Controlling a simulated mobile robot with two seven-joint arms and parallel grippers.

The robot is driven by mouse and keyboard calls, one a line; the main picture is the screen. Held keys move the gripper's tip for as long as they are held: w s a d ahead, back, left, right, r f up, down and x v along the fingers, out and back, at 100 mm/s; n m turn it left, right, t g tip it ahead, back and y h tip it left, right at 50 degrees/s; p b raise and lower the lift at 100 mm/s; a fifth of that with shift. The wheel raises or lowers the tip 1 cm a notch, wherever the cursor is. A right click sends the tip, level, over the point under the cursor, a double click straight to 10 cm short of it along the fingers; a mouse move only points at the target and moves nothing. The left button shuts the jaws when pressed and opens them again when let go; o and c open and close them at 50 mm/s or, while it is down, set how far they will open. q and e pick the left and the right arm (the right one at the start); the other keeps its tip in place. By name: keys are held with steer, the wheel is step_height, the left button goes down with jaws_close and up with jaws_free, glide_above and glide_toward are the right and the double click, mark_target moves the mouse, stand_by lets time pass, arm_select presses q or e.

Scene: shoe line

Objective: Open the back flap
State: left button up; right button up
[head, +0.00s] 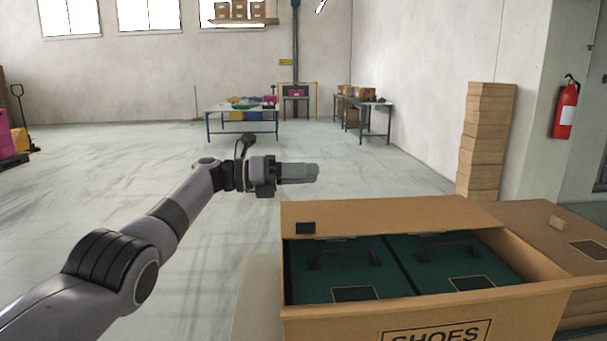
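A brown cardboard box (400,318) marked SHOES stands at the front right. Its back flap (400,214) is a wide brown panel at the rear, lying over the far part of the opening. A small dark patch (306,228) sits at its near left corner. Two dark green lids with handles, a left one (335,285) and a right one (455,265), show inside. My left gripper (310,173) points right, above and behind the flap's left end in the picture, apart from it. Its fingers look together, with nothing held. My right gripper is not in view.
Another brown carton surface (530,235) with a small tan piece (556,222) adjoins on the right. A stack of cartons (486,140) stands behind by the wall, with a fire extinguisher (566,108) nearby.

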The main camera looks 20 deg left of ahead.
arm_select(q)
steer(key=v, duration=0.7)
steer(key=shift+a, duration=0.1)
stand_by(0.5)
